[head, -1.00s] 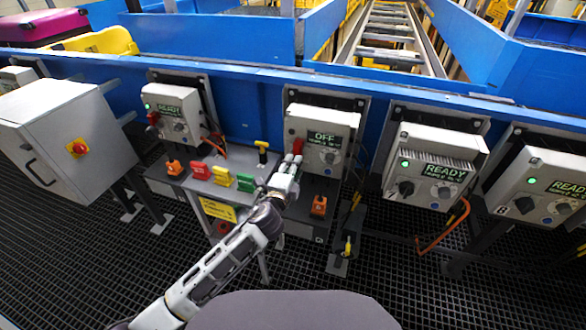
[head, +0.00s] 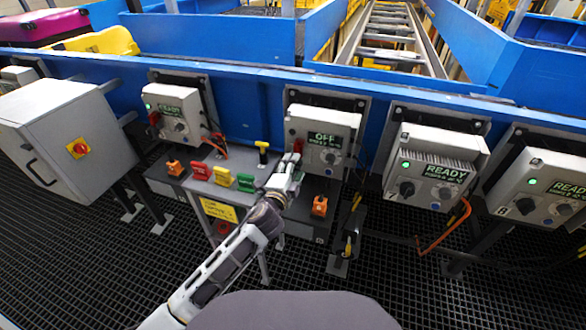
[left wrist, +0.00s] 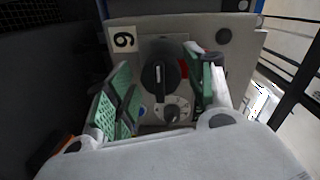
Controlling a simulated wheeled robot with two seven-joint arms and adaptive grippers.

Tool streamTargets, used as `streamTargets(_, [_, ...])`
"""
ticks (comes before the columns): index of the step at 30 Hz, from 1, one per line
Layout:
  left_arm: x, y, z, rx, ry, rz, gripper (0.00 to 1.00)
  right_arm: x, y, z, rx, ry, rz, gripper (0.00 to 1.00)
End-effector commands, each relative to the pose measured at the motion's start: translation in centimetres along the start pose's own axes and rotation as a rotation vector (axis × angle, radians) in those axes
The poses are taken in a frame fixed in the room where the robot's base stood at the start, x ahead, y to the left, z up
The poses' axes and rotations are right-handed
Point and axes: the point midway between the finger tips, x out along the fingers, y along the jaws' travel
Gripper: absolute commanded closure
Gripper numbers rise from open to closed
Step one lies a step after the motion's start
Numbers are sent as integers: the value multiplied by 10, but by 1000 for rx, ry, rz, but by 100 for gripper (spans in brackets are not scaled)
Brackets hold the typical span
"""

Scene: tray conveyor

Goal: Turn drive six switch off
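The drive six box (head: 345,122) is grey, with a dark display (head: 324,139) reading OFF in the head view. In the left wrist view its face (left wrist: 205,30) carries a 6-like label (left wrist: 124,39), which looks turned over. Its black rotary switch (left wrist: 160,75) has a pale pointer mark that stands about upright in that view. A small round dial (left wrist: 171,113) sits below it. My left gripper (head: 290,160) is in front of the box's lower left part. Its green-padded fingers (left wrist: 163,78) are spread on both sides of the switch, with nothing gripped. My right gripper is out of view.
Neighbouring drive boxes (head: 438,150) and (head: 172,105) show READY with green lamps. Below are coloured tags, including a yellow one (head: 222,176) and a green one (head: 246,183). A grey cabinet (head: 60,125) stands left. The blue conveyor frame (head: 250,82) runs behind.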

Motion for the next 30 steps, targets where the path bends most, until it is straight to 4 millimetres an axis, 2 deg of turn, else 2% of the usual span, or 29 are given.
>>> streamTargets(10, [0, 0, -1, 1, 2, -1, 39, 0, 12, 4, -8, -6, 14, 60])
streamTargets(17, [-6, 0, -1, 2, 2, -1, 39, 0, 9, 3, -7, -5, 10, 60])
streamTargets(30, [-43, 1, 0, 1, 1, 1, 39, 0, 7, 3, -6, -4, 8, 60])
